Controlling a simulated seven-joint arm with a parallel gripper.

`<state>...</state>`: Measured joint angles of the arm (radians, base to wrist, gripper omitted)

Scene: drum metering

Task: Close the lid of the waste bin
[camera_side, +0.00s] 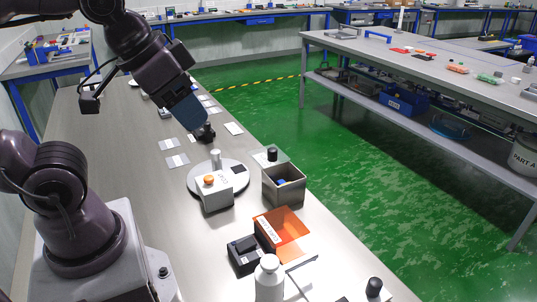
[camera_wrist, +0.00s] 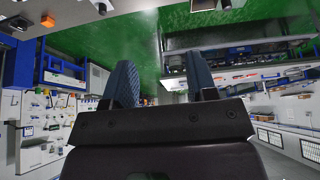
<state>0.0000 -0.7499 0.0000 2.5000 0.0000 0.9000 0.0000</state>
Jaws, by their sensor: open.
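The waste bin is most likely the grey open-topped box (camera_side: 283,191) right of the middle in the side view. A small blue thing lies inside it. A pale flat plate with a black knob (camera_side: 272,154), probably its lid, is at the bin's far edge; the opening is uncovered. I cannot tell whether the plate is hinged to the bin. My gripper (camera_side: 188,112) is up and left of the bin, over the far part of the bench, apart from it. In the wrist view its two blue fingers (camera_wrist: 162,82) stand apart with nothing between them. The bin cannot be made out there.
A round turntable (camera_side: 239,186) and a white box with an orange button (camera_side: 216,199) stand left of the bin. An orange translucent box (camera_side: 285,232), a black device (camera_side: 246,255) and a white bottle (camera_side: 269,280) are nearer. Small cards (camera_side: 173,144) lie farther back.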

